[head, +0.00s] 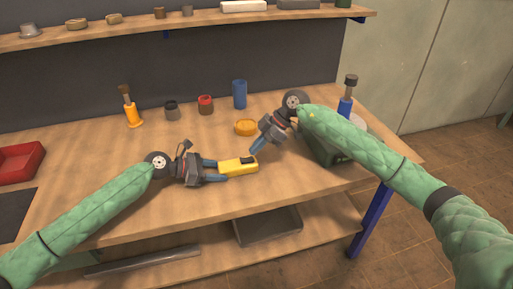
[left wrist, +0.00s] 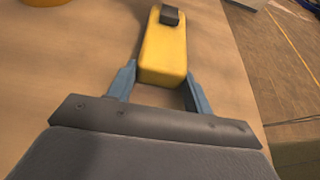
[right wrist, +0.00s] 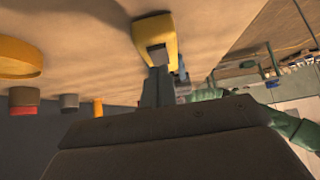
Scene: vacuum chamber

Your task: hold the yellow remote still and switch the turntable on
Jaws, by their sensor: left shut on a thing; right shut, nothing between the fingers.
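The yellow remote (head: 238,166) lies on the wooden bench, with a dark button (left wrist: 169,15) at its far end. My left gripper (head: 222,170) is shut on the remote's near end, one finger on each side in the left wrist view. My right gripper (head: 254,149) is shut and empty, pointing down at the button end. In the right wrist view its fingertips (right wrist: 155,70) are close to the button (right wrist: 157,52); I cannot tell if they touch. A dark green box (head: 340,159) at the bench's right, possibly the turntable, is partly hidden by my right arm.
An orange round container (head: 246,127) stands just behind the remote. A blue cylinder (head: 240,94), a red-topped jar (head: 205,104), a grey jar (head: 171,109) and an orange-handled tool (head: 130,108) stand farther back. A red tray (head: 20,160) is at left. The bench front is mostly clear.

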